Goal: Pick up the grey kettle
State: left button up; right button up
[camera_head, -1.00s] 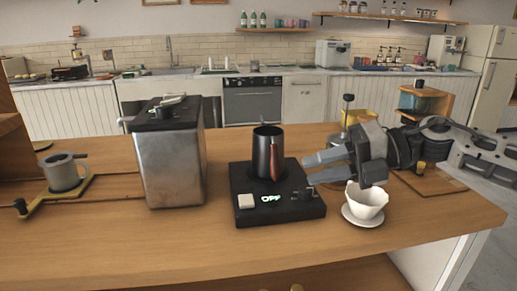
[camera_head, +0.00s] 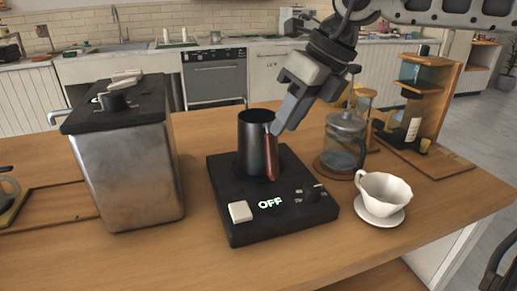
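The grey kettle (camera_head: 256,143) is a dark metal jug with a reddish-brown handle (camera_head: 269,155). It stands upright on a black heating base (camera_head: 232,222) with a lit "OFF" display. My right gripper (camera_head: 280,127) comes down from the upper right, tilted, with its fingertips at the top of the handle, beside the rim. The fingers overlap in this view, so I cannot tell whether they touch or close on the handle. My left gripper is not in view.
A large metal box with a black top (camera_head: 128,160) stands left of the base. A glass press (camera_head: 343,144), a white cup (camera_head: 384,190) on a saucer and a wooden stand (camera_head: 434,105) are at the right. The counter's front (camera_head: 150,262) is clear.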

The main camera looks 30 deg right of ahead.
aim_at(274, 137)
jog(key=shift+x, duration=3.2)
jog(key=shift+w+a+r, duration=0.1)
jog(key=shift+a+r, duration=0.05)
jog(key=shift+a, duration=0.05)
jog(key=shift+c, duration=0.3)
jog(key=shift+r, duration=0.1)
grip_shut()
